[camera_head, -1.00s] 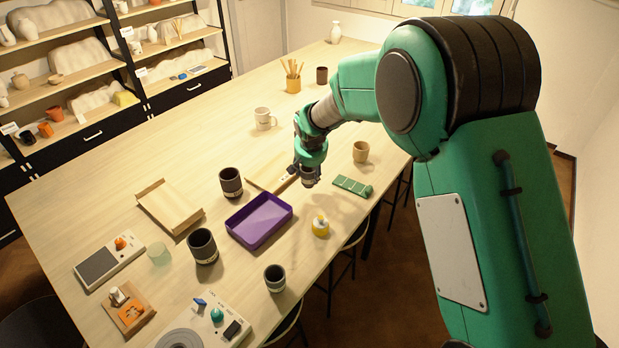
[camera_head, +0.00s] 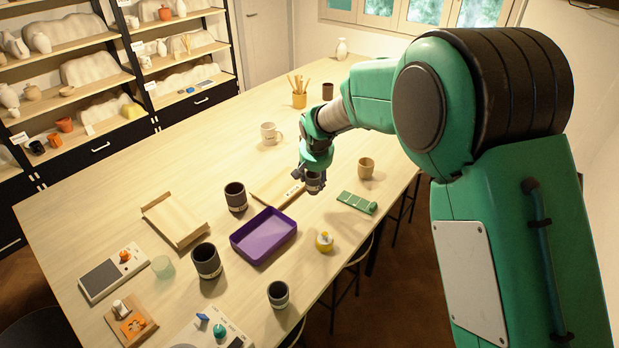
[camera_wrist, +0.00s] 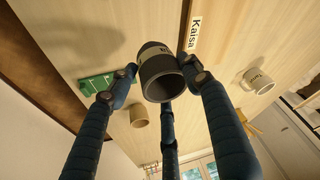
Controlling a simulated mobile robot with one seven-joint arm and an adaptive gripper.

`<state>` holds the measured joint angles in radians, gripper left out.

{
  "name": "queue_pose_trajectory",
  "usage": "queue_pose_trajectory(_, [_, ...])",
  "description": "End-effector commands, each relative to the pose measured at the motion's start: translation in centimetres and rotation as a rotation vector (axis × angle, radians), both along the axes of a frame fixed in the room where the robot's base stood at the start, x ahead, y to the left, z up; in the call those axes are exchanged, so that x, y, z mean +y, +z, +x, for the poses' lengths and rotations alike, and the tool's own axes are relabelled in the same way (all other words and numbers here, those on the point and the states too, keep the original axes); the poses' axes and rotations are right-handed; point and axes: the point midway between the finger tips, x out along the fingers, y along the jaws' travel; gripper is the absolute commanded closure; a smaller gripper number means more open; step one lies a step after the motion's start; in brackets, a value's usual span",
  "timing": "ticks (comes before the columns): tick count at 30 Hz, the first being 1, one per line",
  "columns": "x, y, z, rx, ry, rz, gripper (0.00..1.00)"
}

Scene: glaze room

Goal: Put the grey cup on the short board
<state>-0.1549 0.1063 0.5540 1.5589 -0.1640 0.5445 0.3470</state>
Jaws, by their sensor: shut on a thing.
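My gripper (camera_head: 315,178) is shut on a grey cup (camera_head: 314,186), which it holds over the table beside a thin wooden board (camera_head: 270,187). In the wrist view my gripper's fingers (camera_wrist: 160,85) close around the grey cup (camera_wrist: 158,68), its dark mouth towards the camera. The board's edge (camera_wrist: 189,30) with the label "Kaisa" shows just beside the cup there. A second wooden board (camera_head: 174,219), with raised end strips, lies farther left. I cannot tell for certain which is the short one. Both boards look empty.
Dark grey cups stand near a purple tray (camera_head: 263,236): one behind (camera_head: 236,197), one left (camera_head: 206,261), one in front (camera_head: 278,294). A white mug (camera_head: 270,133) stands behind.

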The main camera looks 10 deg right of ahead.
Motion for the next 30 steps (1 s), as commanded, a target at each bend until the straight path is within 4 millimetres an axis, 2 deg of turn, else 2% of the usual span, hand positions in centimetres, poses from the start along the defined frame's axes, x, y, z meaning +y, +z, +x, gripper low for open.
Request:
queue_pose_trajectory(10, [0.4,0.1,0.1,-0.001,0.007,0.000,0.81])
queue_pose_trajectory(16, [2.8,0.4,0.6,0.001,0.051,0.001,0.81])
queue_pose_trajectory(20, [6.2,0.8,1.0,0.002,0.113,0.001,0.81])
queue_pose_trajectory(23, [9.6,1.1,1.3,0.003,0.175,0.001,0.81])
queue_pose_trajectory(30, [19.3,1.9,1.5,0.003,0.349,0.003,0.81])
